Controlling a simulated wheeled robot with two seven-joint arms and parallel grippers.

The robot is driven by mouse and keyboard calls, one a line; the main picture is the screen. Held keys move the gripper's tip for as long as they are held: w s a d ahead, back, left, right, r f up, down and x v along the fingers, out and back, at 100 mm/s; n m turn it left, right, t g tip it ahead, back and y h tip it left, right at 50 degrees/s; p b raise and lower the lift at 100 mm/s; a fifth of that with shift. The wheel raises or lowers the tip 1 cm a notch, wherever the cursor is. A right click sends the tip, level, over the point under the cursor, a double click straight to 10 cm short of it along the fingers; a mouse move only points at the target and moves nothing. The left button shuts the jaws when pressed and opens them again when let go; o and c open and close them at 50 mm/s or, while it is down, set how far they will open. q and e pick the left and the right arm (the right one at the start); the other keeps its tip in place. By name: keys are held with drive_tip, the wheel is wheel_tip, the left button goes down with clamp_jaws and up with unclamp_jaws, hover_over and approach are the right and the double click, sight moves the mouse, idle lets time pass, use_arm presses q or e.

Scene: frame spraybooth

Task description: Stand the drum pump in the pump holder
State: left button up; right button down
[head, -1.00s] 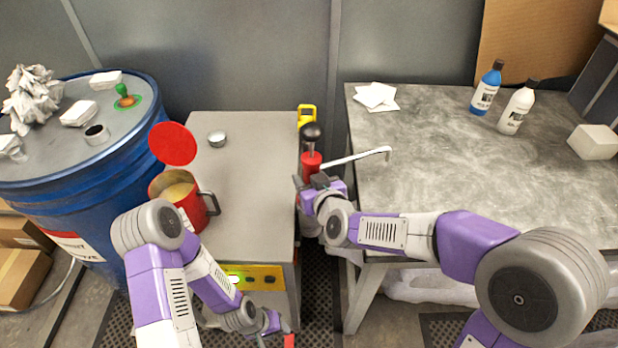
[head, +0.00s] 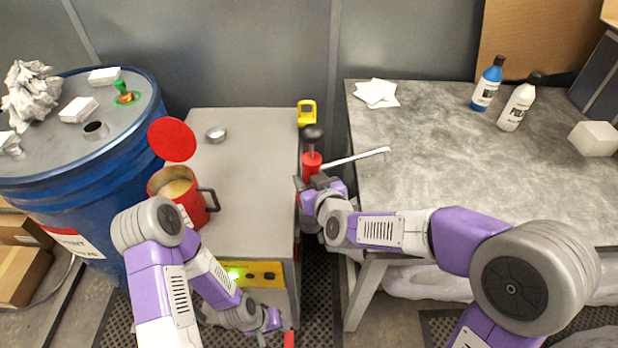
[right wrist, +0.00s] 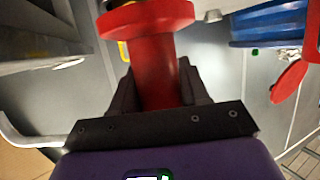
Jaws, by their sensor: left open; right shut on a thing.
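The drum pump (head: 312,162) has a red body, a black knob on top and a pale spout reaching right, its end by the right table's edge. It is upright in the gap between the cabinet and the right table. My right gripper (head: 312,184) is shut on its red body; the right wrist view shows the red body (right wrist: 153,65) between the fingers (right wrist: 155,90). The pump's lower end is hidden. A yellow piece (head: 307,108) with a dark opening is behind the pump; I cannot tell whether it is the pump holder. My left gripper (head: 274,328) is open, low at the picture's bottom.
A grey cabinet (head: 245,150) bears a red can (head: 185,205) with a raised lid and a small tin (head: 215,134). A blue drum (head: 110,190) stands left. The right table (head: 450,170) has bottles (head: 487,85) at its back; its middle is clear.

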drive_tip(key=shift+f, duration=0.2)
idle(0.4)
drive_tip(key=shift+c, duration=2.4)
unclamp_jaws()
drive_tip(key=shift+f, duration=0.1)
drive_tip(key=shift+s+f, duration=0.1)
drive_tip(key=shift+f, duration=0.25)
drive_tip(key=p+v, duration=0.2)
drive_tip(key=v, duration=0.5)
drive_tip(key=shift+r, duration=0.35)
drive_tip(key=shift+s+d, duration=0.15)
